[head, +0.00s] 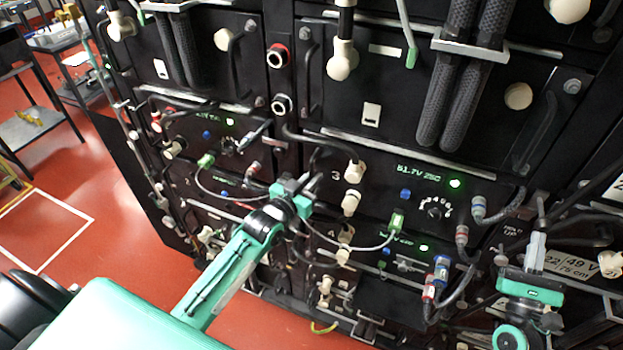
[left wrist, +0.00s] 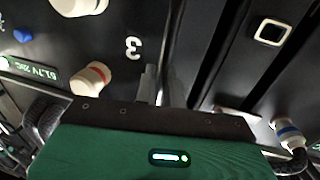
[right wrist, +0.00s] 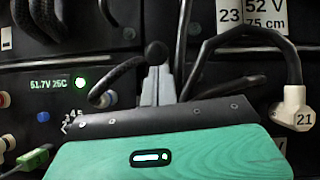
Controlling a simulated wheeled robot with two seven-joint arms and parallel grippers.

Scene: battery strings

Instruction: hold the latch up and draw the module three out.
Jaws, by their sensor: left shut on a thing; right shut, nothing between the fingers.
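Module three (head: 382,172) is a black front in the rack, marked with a white 3 and a lit green 51.7V display (head: 418,170). My left gripper (head: 302,192) is shut on a dark upright bar at the module's left end, seemingly its handle. The left wrist view shows this bar (left wrist: 167,45) rising between the fingers. My right gripper (head: 538,235) is shut and empty at the module's right end. In the right wrist view its fingertips (right wrist: 158,82) are just below a black ball knob (right wrist: 156,52), apparently the latch; I cannot tell whether they touch it.
A grey cable (head: 360,248) loops below my left gripper to a green plug (head: 397,222). White plugs (head: 354,172) stick out beside the 3. Thick cables and a white plug tagged 21 (right wrist: 293,112) are near my right gripper. Red floor (head: 130,240) is open at left.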

